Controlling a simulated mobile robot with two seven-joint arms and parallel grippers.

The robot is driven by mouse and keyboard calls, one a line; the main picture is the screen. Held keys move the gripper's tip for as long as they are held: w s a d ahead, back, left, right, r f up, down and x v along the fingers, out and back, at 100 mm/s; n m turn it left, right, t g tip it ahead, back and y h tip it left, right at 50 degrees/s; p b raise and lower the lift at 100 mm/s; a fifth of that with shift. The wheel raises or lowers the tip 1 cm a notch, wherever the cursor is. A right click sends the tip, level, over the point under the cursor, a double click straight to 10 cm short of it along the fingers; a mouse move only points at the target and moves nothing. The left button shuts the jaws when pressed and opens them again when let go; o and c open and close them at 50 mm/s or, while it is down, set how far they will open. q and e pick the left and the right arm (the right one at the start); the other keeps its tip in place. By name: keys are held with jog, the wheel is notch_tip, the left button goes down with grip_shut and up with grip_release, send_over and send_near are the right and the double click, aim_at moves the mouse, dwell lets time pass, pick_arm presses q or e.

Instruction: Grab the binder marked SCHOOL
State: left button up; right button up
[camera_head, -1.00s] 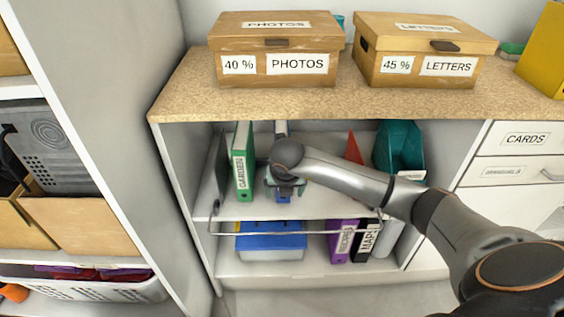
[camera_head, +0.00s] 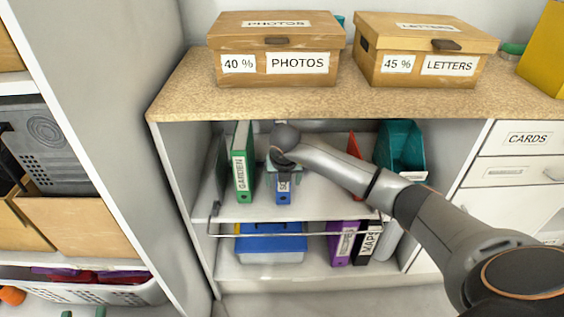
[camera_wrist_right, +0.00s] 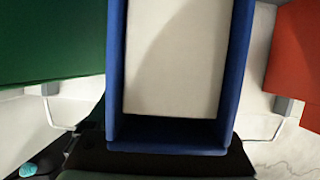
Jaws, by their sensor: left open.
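A blue binder (camera_head: 283,197) stands upright on the upper inner shelf. Its spine label begins with "SC"; the rest cannot be read. My right gripper (camera_head: 282,168) is at the upper part of its spine and hides it. In the right wrist view the blue binder (camera_wrist_right: 238,75) fills the middle, seen from its open top with white inside. The dark gripper body lies below it there; the fingertips are not clear, so their grip cannot be judged. My left gripper (camera_head: 84,313) shows only its green fingertips, apart and empty, at the bottom left edge.
A green GARDEN binder (camera_head: 242,190) stands to the left and a red item (camera_head: 355,145) to the right. A teal holder (camera_head: 400,145) is further right. A wire rail (camera_head: 320,233) runs across the front, above a lower shelf with purple and black binders. The wooden top overhangs.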

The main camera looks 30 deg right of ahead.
grip_shut()
dwell(0.5)
